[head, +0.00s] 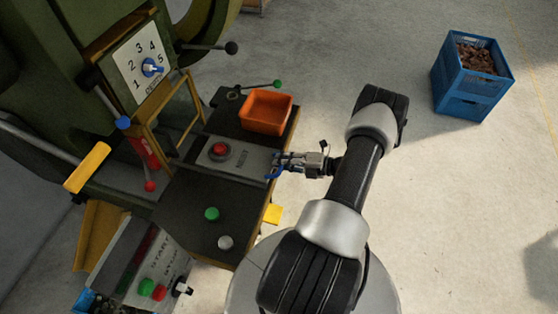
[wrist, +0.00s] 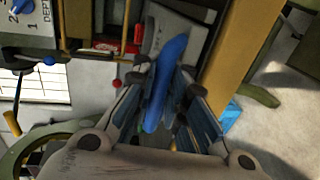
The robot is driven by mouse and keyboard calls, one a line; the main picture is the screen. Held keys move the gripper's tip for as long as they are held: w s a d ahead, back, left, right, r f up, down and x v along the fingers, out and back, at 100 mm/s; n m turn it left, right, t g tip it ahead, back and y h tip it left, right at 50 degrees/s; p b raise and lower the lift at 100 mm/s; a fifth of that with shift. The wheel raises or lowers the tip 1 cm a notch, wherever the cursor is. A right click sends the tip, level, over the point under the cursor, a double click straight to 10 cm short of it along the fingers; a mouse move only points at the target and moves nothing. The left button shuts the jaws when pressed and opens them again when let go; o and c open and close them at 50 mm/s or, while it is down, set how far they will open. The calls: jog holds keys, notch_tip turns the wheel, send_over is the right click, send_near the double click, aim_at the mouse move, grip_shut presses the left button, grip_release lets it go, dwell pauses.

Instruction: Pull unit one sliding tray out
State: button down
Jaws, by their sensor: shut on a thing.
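My gripper (head: 279,165) is at the right edge of the dark machine bench, beside a grey plate (head: 203,152) with a red button. Its fingers are shut on a blue handle (head: 272,175) at that edge. In the wrist view the blue handle (wrist: 172,62) stands between the two fingers of my gripper (wrist: 170,90), and its lower end is partly hidden by them. The sliding tray itself cannot be clearly made out; the handle's join to the bench is hidden.
An orange bin (head: 266,112) sits on the bench above the gripper. Green (head: 211,214) and grey (head: 225,242) knobs are on the lower bench top. A blue crate (head: 470,80) of copper-brown pieces stands on the floor at upper right. Open floor lies to the right.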

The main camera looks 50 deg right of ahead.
jog(key=shift+d+r, duration=0.1)
jog(key=c, duration=1.6)
grip_release()
jog(key=shift+c, duration=0.2)
jog(key=v, duration=1.2)
